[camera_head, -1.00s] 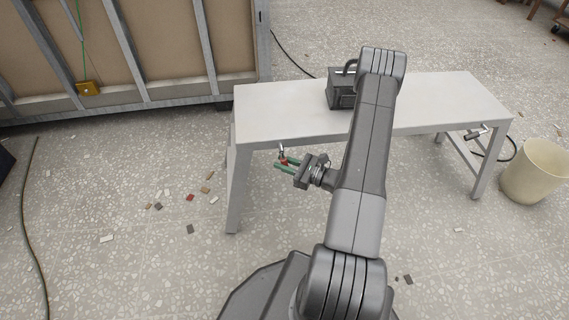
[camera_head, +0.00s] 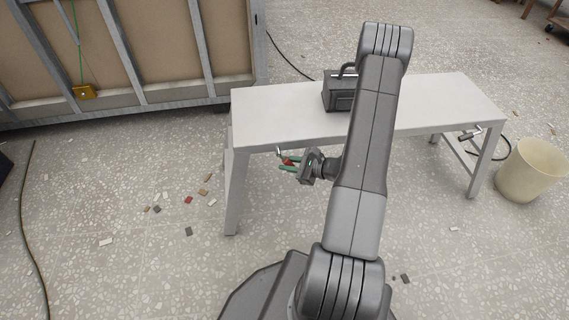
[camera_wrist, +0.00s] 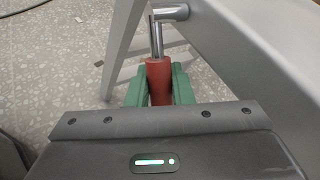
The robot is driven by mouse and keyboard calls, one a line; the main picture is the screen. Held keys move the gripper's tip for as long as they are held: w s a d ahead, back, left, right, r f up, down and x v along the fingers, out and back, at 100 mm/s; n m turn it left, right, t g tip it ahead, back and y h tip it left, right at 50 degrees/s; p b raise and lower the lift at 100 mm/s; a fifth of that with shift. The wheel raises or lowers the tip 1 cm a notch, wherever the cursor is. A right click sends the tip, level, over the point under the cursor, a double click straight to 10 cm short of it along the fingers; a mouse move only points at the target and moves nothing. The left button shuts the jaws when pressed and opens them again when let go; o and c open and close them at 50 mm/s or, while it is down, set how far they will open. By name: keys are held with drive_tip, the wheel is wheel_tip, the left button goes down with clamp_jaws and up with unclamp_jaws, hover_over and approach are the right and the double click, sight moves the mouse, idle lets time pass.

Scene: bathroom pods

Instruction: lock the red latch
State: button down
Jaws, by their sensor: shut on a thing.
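The red latch shows in the wrist view as a red handle (camera_wrist: 159,80) on a bent metal rod (camera_wrist: 157,38), at the side of a pale bench part. My gripper (camera_wrist: 158,88) has its green fingers on both sides of the red handle and is shut on it. In the head view the red latch (camera_head: 287,161) is small, under the front edge of the white bench near its left leg. My gripper (camera_head: 288,164) is there too, reaching in from the right. The handle's lower end is hidden behind my gripper's body in the wrist view.
The white bench (camera_head: 270,115) carries a dark grey box (camera_head: 337,92). A second metal handle (camera_head: 470,134) sits at the bench's right end, near a cream bin (camera_head: 530,170). Small chips lie on the floor at left. A framed panel (camera_head: 160,50) stands at the back left.

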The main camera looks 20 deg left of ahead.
drive_tip(key=shift+w+d+r+n+t+h, duration=0.15)
drive_tip(key=shift+d+r+n+h, duration=0.15)
drive_tip(key=shift+h, duration=0.3)
drive_tip(key=shift+w+d+r+n+t+h, duration=0.2)
drive_tip(key=shift+n+h, duration=0.1)
drive_tip(key=shift+h, duration=0.3)
drive_tip(key=shift+w+d+r+n+t+h+b, duration=0.1)
drive_tip(key=shift+d+r+n+t+h+b, duration=0.2)
drive_tip(key=shift+h, duration=0.35)
drive_tip(key=shift+w+d+r+n+t+h+b, duration=0.1)
drive_tip(key=shift+r+n+t+h, duration=0.2)
drive_tip(key=shift+h, duration=0.35)
drive_tip(key=c, duration=1.3)
unclamp_jaws()
drive_tip(key=shift+r, duration=0.1)
drive_tip(key=shift+w, duration=0.1)
